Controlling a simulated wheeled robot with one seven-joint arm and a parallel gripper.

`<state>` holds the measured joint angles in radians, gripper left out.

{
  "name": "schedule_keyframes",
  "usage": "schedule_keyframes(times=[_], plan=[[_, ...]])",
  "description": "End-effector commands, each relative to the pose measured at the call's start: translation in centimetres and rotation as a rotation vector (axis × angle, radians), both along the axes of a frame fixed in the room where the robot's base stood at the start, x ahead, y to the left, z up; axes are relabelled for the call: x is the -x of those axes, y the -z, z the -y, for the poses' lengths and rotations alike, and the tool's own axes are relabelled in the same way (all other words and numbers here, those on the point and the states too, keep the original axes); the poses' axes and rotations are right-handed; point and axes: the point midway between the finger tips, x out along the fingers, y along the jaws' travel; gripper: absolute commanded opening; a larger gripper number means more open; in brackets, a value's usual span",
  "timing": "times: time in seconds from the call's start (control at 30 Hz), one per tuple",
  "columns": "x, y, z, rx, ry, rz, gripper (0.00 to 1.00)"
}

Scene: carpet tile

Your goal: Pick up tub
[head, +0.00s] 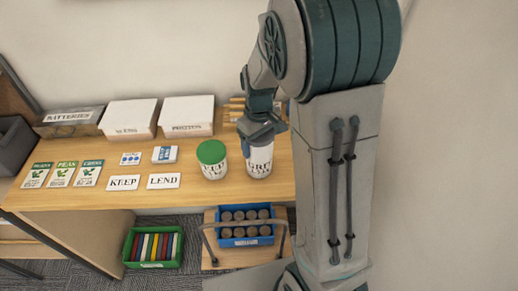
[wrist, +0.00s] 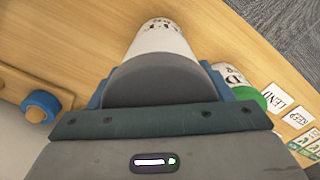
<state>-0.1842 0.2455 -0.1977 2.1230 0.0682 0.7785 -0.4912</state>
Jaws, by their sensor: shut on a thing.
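A white tub with dark lettering (head: 259,161) is at the right part of the wooden desk. My gripper (head: 262,132) comes down from above and is shut on its upper end, hiding its top in the head view. In the wrist view the white tub (wrist: 161,40) extends away between the blue fingers of my gripper (wrist: 158,88), with a grey rounded top nearest the camera. The tub looks upright; its base is at or near the desk top, and I cannot tell if it touches. A second white tub with a green lid (head: 211,153) stands close on its left.
Cards reading KEEP (head: 123,183) and LEND (head: 163,181) lie left of the tubs. White boxes (head: 187,117) stand at the back wall. A blue crate of cans (head: 246,240) and a green crate (head: 153,262) are below the desk front.

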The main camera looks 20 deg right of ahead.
Motion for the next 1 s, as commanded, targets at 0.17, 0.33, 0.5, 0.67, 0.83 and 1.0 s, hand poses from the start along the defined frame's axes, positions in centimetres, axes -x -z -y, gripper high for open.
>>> schedule_keyframes(times=[0.17, 0.33, 0.5, 0.67, 0.83, 1.0], plan=[[-0.2, -0.5, 0.0, -0.001, 0.000, 0.006, 0.02], [-0.2, -1.8, 0.0, -0.001, -0.001, 0.007, 0.02], [-0.1, -4.5, 0.0, -0.001, 0.001, 0.011, 0.02], [1.9, -5.4, -0.4, -0.001, 0.000, 0.007, 0.02], [4.3, -6.8, -0.8, -0.002, -0.002, 0.008, 0.02], [6.8, -8.3, -1.2, -0.001, -0.001, 0.007, 0.02]])
